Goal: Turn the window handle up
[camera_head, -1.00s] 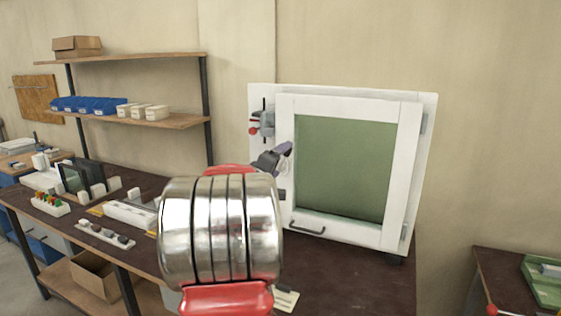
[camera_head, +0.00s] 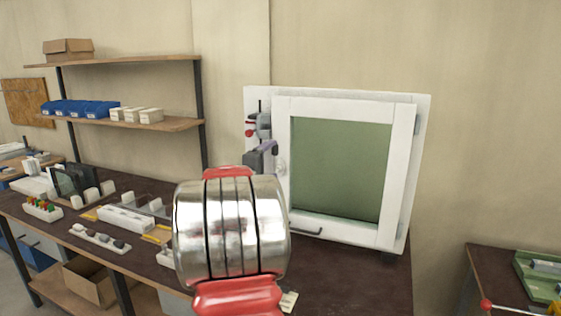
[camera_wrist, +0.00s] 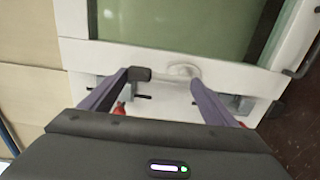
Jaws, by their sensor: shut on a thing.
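The white window (camera_head: 397,180) with a greenish pane stands upright at the back of the bench. The pale round base of its window handle (camera_head: 281,165) is on the left stile; it also shows in the wrist view (camera_wrist: 183,70). My gripper (camera_wrist: 168,80) has its two purple fingers around the handle, one tip at the dark part on the left and the other close to the round base. In the head view my gripper (camera_head: 268,150) is at the left stile, partly behind my wrist. The fingers hide part of the lever, so its exact angle is hard to tell.
A clamp with a red tip (camera_head: 250,132) sits at the window's upper left edge. Small trays (camera_head: 100,238) and upright panes (camera_head: 77,180) stand to the left. Another table (camera_head: 500,275) is at the right.

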